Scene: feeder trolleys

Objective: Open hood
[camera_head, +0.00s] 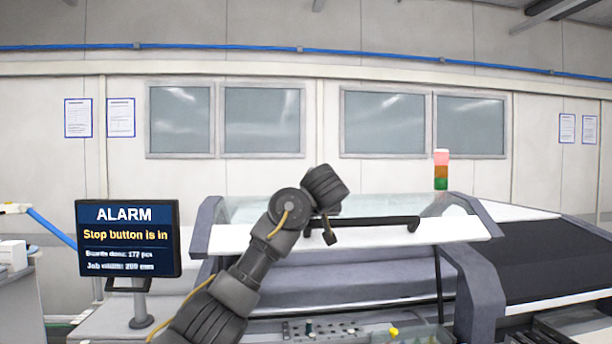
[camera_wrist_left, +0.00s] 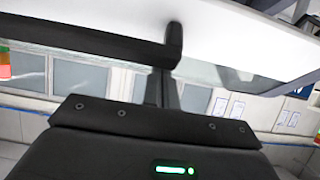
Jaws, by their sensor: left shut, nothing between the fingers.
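The machine's hood (camera_head: 270,240) has a clear top and a white front edge. It stands raised, with an open gap and the grey interior below it. A black bar handle (camera_head: 375,222) runs along its front edge. My left gripper (camera_head: 329,236) is shut and empty at the left part of this handle. In the left wrist view the shut fingers (camera_wrist_left: 166,88) point up at the end of the handle (camera_wrist_left: 90,40), under the white hood edge (camera_wrist_left: 250,40). I cannot tell whether they touch it. My right gripper is not in view.
A screen (camera_head: 128,238) at the left reads "ALARM, Stop button is in". A signal tower (camera_head: 441,170) stands behind the hood. A dark strut (camera_head: 438,285) stands under the hood's right half. A control panel (camera_head: 320,330) with knobs is at the front.

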